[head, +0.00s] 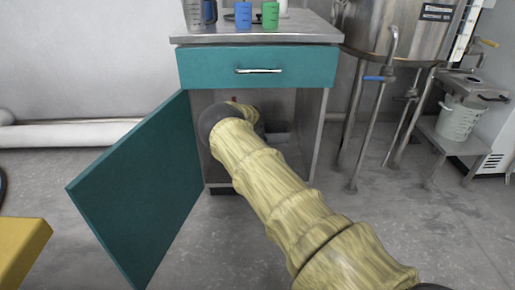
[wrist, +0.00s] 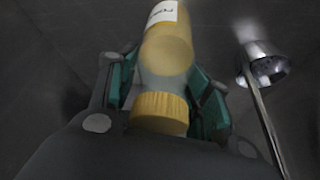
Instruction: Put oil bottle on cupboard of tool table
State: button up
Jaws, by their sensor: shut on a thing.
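The tool table (head: 258,69) has a teal drawer and, below it, a cupboard (head: 307,132) with its teal door (head: 138,187) swung wide open to the left. My arm reaches into the cupboard, and my gripper is hidden in the head view. In the wrist view my gripper (wrist: 167,98) is shut on the oil bottle (wrist: 168,49), a yellowish bottle with a white label and a ribbed yellow cap near the camera. The bottle's far end runs out of the picture. I cannot tell whether it touches the cupboard floor.
A metal ladle-like thing (wrist: 266,66) is close to the right of my gripper in the wrist view. Blue and green cups (head: 244,15) stand on the table top. A steel tank (head: 395,30) on legs is at the right, and a yellow edge (head: 22,245) at lower left.

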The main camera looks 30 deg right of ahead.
jog(key=shift+r, duration=0.15)
jog(key=o, duration=1.2)
jog(key=shift+c, duration=0.2)
